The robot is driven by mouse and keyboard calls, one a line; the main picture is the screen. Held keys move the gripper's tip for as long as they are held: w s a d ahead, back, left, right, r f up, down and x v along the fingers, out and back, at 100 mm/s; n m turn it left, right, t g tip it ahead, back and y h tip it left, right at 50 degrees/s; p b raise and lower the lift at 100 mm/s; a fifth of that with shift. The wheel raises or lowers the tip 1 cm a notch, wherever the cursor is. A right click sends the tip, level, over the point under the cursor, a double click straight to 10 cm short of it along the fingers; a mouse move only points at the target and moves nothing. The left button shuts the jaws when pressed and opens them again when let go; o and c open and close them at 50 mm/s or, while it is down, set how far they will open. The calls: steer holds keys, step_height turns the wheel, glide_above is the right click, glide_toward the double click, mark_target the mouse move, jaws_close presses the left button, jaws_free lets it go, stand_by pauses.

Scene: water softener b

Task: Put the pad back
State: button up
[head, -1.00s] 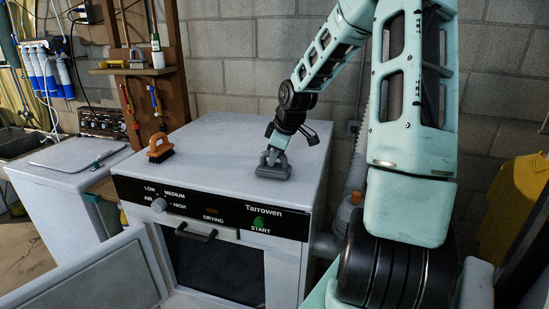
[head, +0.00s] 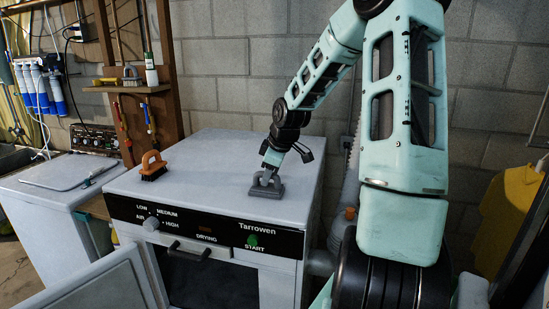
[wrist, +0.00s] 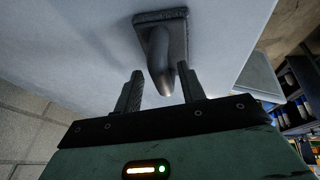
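A grey pad with an arched handle (head: 266,191) lies on the white top of the Tarrowen dryer (head: 215,165), toward its front right. It also shows in the wrist view (wrist: 160,17), with its handle pointing toward my gripper. My gripper (head: 267,179) is at the pad from above. In the wrist view my gripper (wrist: 163,88) has its two fingers apart, with the handle's near end between them and a visible gap on both sides. The head view is too small to show the fingers clearly.
An orange-handled brush (head: 152,166) stands on the dryer's left part. A wooden shelf (head: 128,89) on the back wall holds a grey-handled item (head: 131,77), a yellow item and a white bottle (head: 151,75). A white cabinet (head: 55,190) stands at left. The dryer top's middle is clear.

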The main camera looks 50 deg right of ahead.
steer(key=d+p+v, duration=0.1)
steer(key=v, duration=1)
steer(key=a+f+n+g+y, duration=0.1)
steer(key=a+f+g+y, duration=0.2)
steer(key=a, duration=2.5)
steer(key=s+a+f+h, duration=0.1)
steer(key=s+a+f, duration=0.1)
steer(key=s+a, duration=0.6)
steer(key=s+a+f+n+g, duration=0.1)
steer(key=s+a+f, duration=0.1)
steer(key=s+a, duration=0.6)
steer(key=shift+s+a+n+g+h, duration=0.3)
steer(key=shift+s+a+h, duration=0.1)
steer(key=shift+s, duration=0.55)
steer(key=shift+f, duration=0.2)
